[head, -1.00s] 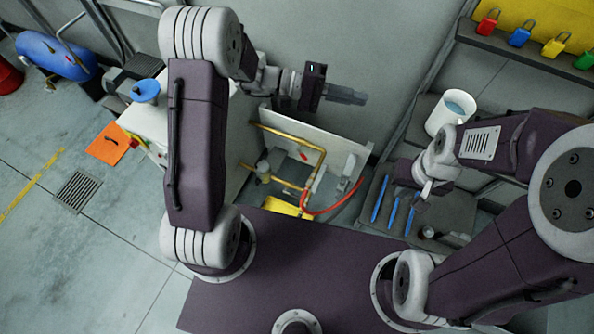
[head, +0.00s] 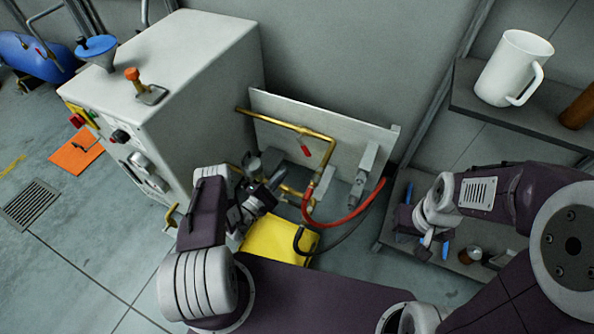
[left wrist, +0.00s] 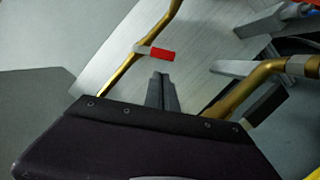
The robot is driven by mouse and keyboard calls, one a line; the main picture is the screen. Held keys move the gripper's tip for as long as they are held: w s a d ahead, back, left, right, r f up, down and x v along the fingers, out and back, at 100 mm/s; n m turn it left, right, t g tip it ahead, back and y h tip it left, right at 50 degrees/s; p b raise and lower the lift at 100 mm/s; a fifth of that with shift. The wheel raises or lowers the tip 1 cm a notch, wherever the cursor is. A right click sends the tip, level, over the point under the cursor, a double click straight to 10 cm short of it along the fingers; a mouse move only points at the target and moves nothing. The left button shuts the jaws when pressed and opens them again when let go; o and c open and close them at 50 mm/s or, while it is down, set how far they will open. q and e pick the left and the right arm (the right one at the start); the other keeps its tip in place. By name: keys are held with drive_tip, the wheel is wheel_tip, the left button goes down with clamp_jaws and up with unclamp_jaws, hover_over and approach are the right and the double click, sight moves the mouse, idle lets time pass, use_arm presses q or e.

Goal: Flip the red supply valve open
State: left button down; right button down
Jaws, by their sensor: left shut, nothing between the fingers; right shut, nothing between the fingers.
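The supply valve's short red handle (head: 306,151) sits on the brass pipe (head: 270,123) along the pale panel. In the head view it points down from the pipe. In the left wrist view the red handle (left wrist: 162,55) has a grey inner part at the pipe and lies across it. My left gripper (head: 276,179) is shut and empty, below and left of the handle in the head view. In the left wrist view its fingertips (left wrist: 160,76) appear just below the handle, seemingly apart from it. My right gripper (head: 425,242) is shut and empty by the lower right shelf.
A white cabinet (head: 190,60) stands left of the panel (head: 345,135). A red hose (head: 350,218) loops at the panel's lower right. A yellow object (head: 275,240) lies below the pipes. A white mug (head: 512,68) stands on the right shelf.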

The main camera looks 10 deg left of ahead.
sight(306, 151)
use_arm(q)
drive_tip(key=shift+s+a+f, duration=0.1)
drive_tip(key=shift+a+f, duration=0.05)
drive_tip(key=shift+f, duration=0.6)
drive_tip(key=shift+r, duration=0.15)
use_arm(e)
drive_tip(key=shift+f, duration=0.45)
